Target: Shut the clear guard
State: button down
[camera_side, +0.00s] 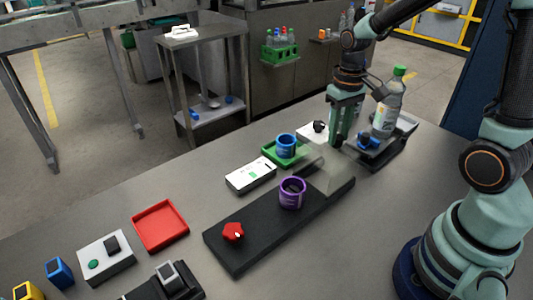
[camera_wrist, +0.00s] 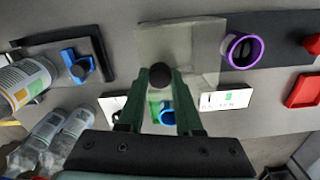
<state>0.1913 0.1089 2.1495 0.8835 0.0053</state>
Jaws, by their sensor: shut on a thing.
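The clear guard is a see-through, greyish plate (camera_wrist: 195,45). It also shows faintly in the side view (camera_side: 318,168), over the far part of a long black base (camera_side: 232,255). A purple ring (camera_side: 292,192) stands on that base, just beside the guard's edge; it shows in the wrist view too (camera_wrist: 241,50). A red knob (camera_side: 233,231) sits at the base's near end. My gripper (camera_side: 338,142) is low over the base's far end. In the wrist view its fingertips (camera_wrist: 160,82) are closed on the guard's dark round knob (camera_wrist: 160,72).
A blue ring (camera_side: 286,146) in a green tray and a white display (camera_side: 250,174) lie left of the base. A red tray (camera_side: 160,226) is nearer left.

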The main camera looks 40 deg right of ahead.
dwell(0.6)
jog(key=a, duration=1.3)
jog(key=shift+w, duration=0.1)
jog(key=c, duration=0.6)
grip_release()
jog(key=shift+a, duration=0.1)
notch_tip(320, 180, up, 12)
jog(key=shift+r, duration=0.1)
